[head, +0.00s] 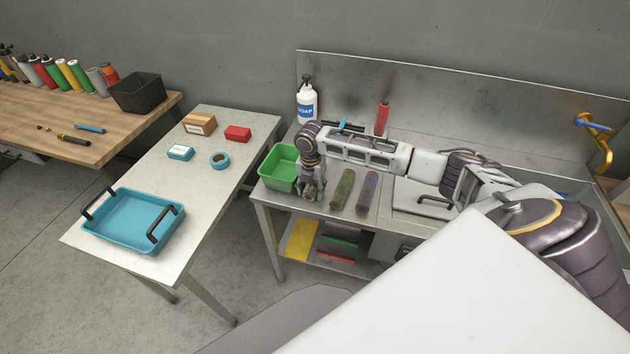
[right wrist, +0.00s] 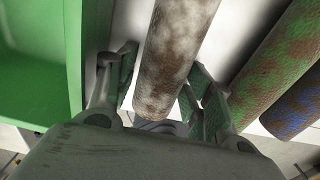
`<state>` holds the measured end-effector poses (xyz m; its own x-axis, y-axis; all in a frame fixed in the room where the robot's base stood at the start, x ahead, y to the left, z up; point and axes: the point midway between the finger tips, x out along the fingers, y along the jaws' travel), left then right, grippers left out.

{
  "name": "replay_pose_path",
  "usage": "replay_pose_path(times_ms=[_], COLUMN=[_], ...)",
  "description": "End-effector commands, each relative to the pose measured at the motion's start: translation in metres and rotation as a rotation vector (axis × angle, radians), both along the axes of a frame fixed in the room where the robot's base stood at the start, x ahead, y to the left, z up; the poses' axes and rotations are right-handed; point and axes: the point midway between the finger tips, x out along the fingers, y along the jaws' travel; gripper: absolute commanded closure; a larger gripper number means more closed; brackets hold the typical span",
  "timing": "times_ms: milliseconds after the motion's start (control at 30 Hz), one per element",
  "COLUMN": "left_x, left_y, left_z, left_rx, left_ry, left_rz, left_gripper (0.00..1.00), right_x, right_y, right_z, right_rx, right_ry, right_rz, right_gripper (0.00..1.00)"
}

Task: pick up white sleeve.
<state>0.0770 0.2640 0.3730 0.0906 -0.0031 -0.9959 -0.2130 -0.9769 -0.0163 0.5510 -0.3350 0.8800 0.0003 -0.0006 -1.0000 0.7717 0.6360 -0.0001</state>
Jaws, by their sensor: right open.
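The white sleeve (right wrist: 172,50), a cylinder stained with brown dirt, lies between the fingers of my right gripper (right wrist: 160,82) in the right wrist view. The fingers are open, one on each side of it; I cannot tell whether they touch it. In the head view my right gripper (head: 312,190) points down at the front of the metal bench, just right of the green bin, and largely hides the white sleeve. My left gripper is not in view.
A green bin (head: 277,168) stands close on the left; its wall (right wrist: 73,50) shows beside the fingers. A green-brown sleeve (head: 343,188) and a blue-purple sleeve (head: 367,191) lie to the right. A soap bottle (head: 307,105) and a red bottle (head: 382,118) stand behind.

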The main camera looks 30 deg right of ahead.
Motion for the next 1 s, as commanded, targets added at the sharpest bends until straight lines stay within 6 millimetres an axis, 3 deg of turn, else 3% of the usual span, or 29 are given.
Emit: replay_pose_path(times_ms=[200, 500, 767, 1000], left_x=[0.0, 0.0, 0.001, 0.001], left_y=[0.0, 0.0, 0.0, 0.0], left_z=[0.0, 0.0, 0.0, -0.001], left_rx=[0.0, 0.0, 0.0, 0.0], left_ry=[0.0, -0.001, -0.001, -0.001], left_rz=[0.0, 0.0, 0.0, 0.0], left_gripper=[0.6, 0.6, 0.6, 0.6], right_x=[0.0, 0.0, 0.0, 0.001], right_y=[0.0, 0.0, 0.0, -0.001], right_z=[0.0, 0.001, 0.001, 0.015], right_rx=[0.0, 0.0, 0.0, 0.0], right_ry=[0.0, 0.0, 0.0, -0.001], right_rz=[0.0, 0.0, 0.0, -0.001], right_gripper=[0.48, 0.84, 0.84, 0.84])
